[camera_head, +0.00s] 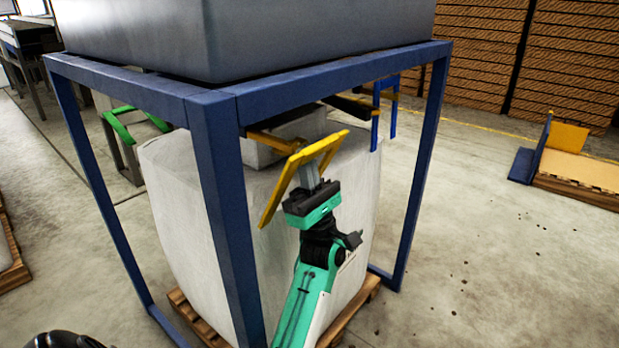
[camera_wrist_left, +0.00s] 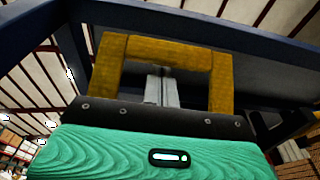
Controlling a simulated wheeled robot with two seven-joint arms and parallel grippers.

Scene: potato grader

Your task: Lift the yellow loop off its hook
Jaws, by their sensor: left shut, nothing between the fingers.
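The yellow loop (camera_head: 283,181) is a stiff, angular band at the near upper corner of the white bulk bag (camera_head: 190,190), under the blue frame. In the left wrist view the loop (camera_wrist_left: 170,52) spans the picture as a top bar with two sides running down. My left gripper (camera_head: 310,174) is shut and empty. Its fingers (camera_wrist_left: 160,88) stand between the loop's two sides, with their tips close to the top bar; I cannot tell whether they touch it. The hook is not clearly visible; a short orange-yellow bar (camera_head: 270,142) shows behind the frame post.
The blue frame's near post (camera_head: 228,220) stands just left of my gripper, with a grey hopper (camera_head: 250,35) above. A green loop (camera_head: 122,127) and a blue loop (camera_head: 376,115) are at other bag corners. The bag stands on a wooden pallet (camera_head: 190,318). The floor to the right is open.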

